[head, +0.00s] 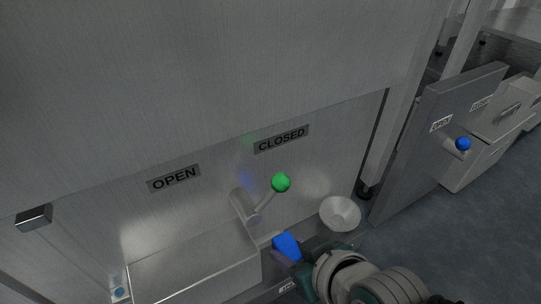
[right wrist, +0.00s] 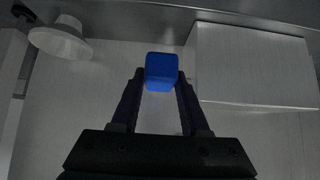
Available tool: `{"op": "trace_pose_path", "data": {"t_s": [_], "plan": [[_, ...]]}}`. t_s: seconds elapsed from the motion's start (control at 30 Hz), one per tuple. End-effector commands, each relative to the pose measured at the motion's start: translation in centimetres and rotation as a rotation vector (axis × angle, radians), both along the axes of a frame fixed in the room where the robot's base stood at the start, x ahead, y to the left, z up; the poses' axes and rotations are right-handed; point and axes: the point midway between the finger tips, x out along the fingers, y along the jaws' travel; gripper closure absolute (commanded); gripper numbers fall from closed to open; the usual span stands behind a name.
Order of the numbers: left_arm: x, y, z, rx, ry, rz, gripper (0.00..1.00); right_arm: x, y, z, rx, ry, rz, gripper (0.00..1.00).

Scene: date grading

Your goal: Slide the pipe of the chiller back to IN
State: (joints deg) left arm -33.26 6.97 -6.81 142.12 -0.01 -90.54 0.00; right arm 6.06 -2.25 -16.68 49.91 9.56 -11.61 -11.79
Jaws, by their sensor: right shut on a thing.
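A blue block (head: 286,246) sits low in front of the metal chiller front (head: 330,140). It looks like the pipe's grip, but the pipe behind it is hidden. My right gripper (right wrist: 158,85) is shut on the blue block (right wrist: 160,66), its two dark fingers on either side of it. In the head view my right wrist covers the area just right of the block. A label (head: 288,287) below the block is partly cut off, so I cannot read it. My left gripper is out of view.
A pale funnel-shaped piece (head: 340,214) is right of the block. A lever with a green knob (head: 281,182) stands above, under the CLOSED label (head: 281,139). A metal box (head: 195,270) juts out at left. Dark floor (head: 420,250) is open at right.

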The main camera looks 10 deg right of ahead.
Motion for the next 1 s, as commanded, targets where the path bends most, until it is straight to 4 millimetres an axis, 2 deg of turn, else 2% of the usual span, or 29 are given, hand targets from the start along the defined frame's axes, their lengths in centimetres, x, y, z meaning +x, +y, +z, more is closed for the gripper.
{"op": "trace_pose_path", "data": {"t_s": [0.27, 0.3, 0.53, 0.87, 1.0], "plan": [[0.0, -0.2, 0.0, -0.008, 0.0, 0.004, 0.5, 0.0, 0.2, 0.1, 0.001, -0.002, 0.004, 1.0], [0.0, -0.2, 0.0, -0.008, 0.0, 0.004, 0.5, 0.0, 0.2, 0.1, 0.001, -0.002, 0.004, 0.52], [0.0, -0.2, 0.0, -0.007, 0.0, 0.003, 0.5, 0.0, 0.1, 0.1, 0.0, -0.001, 0.003, 0.26], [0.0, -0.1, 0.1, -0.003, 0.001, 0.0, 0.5, 0.0, 0.0, 0.2, -0.001, 0.0, 0.001, 0.25], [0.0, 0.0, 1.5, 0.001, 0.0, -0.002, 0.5, -0.7, -0.3, 1.2, -0.002, 0.001, 0.001, 0.25]]}}
